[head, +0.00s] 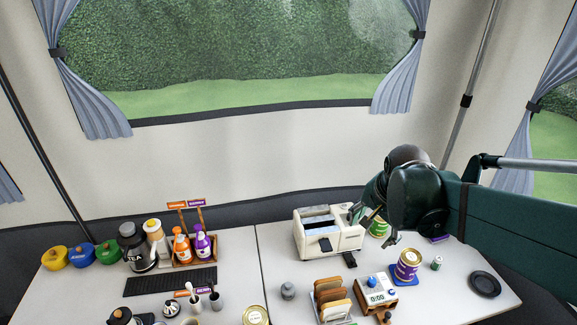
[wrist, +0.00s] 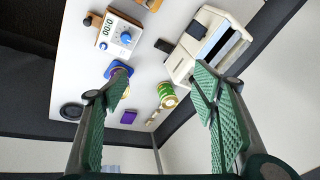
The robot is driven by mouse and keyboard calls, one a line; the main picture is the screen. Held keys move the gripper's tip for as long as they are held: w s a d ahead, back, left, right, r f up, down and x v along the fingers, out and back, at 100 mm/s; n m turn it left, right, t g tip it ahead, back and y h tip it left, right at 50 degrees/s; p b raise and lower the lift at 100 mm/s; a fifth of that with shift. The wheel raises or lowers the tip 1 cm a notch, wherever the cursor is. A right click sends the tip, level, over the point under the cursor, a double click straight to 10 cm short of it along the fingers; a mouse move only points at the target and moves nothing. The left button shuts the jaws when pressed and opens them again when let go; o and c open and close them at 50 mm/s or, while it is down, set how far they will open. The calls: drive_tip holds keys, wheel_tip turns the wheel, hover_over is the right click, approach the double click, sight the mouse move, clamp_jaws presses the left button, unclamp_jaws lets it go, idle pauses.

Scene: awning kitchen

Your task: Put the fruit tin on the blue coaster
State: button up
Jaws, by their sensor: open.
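A purple tin (head: 408,262) with a gold lid stands upright on the blue coaster (head: 403,281) at the right of the table. In the wrist view the blue coaster (wrist: 119,66) shows with the purple tin partly behind a finger. A green-and-yellow tin (head: 379,228) stands farther back, right of the toaster; it also shows in the wrist view (wrist: 167,96) between the fingers. The labels are too small to tell which is the fruit tin. My gripper (head: 371,226) is open and empty, near the green tin; the wrist view (wrist: 150,86) shows its fingers wide apart.
A white toaster (head: 328,233) stands close left of my gripper. A timer (head: 377,292) and a toast rack (head: 331,299) are in front. A small green jar (head: 437,263) and a black disc (head: 485,284) are at right. A purple block (wrist: 129,117) lies near the back edge.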

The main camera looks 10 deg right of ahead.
drive_tip(key=s+a+r+n+t, duration=0.1)
drive_tip(key=s+a+r+n, duration=0.1)
drive_tip(key=s+a+n, duration=0.2)
drive_tip(key=s+a+r+n+t+y, duration=0.1)
drive_tip(key=s+a+n, duration=0.3)
drive_tip(key=a+n, duration=0.4)
drive_tip(key=shift+s+a+r+t, duration=0.3)
drive_tip(key=shift+a+r+t, duration=0.3)
drive_tip(key=shift+r+t, duration=0.15)
